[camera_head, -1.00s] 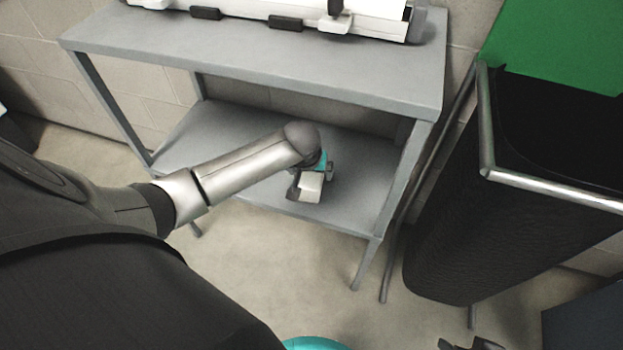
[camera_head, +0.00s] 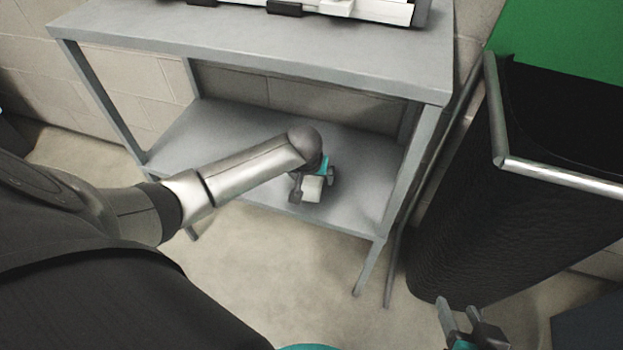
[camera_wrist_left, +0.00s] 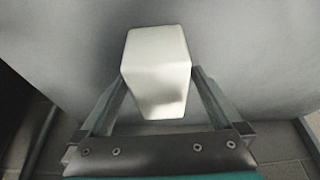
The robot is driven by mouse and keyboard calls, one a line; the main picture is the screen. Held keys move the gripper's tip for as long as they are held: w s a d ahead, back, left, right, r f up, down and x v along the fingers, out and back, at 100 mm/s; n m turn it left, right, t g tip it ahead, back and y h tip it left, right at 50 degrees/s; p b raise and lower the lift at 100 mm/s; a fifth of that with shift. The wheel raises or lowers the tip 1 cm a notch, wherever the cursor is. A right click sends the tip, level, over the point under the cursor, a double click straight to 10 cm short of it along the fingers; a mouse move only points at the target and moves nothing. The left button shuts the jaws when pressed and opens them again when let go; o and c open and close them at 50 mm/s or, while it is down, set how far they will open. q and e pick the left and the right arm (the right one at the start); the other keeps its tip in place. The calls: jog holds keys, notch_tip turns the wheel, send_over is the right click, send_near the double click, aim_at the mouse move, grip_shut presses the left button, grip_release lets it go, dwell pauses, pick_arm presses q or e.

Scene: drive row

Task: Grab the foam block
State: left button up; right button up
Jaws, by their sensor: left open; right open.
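The foam block (camera_head: 312,190) is a small white block at the lower shelf of the grey table. In the left wrist view the foam block (camera_wrist_left: 158,65) sits between the two fingers, its far end reaching past the fingertips. My left gripper (camera_head: 313,186) is over the front part of the lower shelf, with its fingers on either side of the block. The fingers are open; a narrow gap shows beside the block's near part. My right gripper (camera_head: 459,315) is open and empty at the bottom right, away from the table.
The grey table (camera_head: 270,50) has a top shelf carrying white equipment near the back edge. Its lower shelf (camera_head: 220,130) is otherwise bare. A black bin (camera_head: 455,220) with a metal rim stands right of the table. Floor in front is clear.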

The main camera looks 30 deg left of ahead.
pick_arm(q)
jog(key=c, duration=1.4)
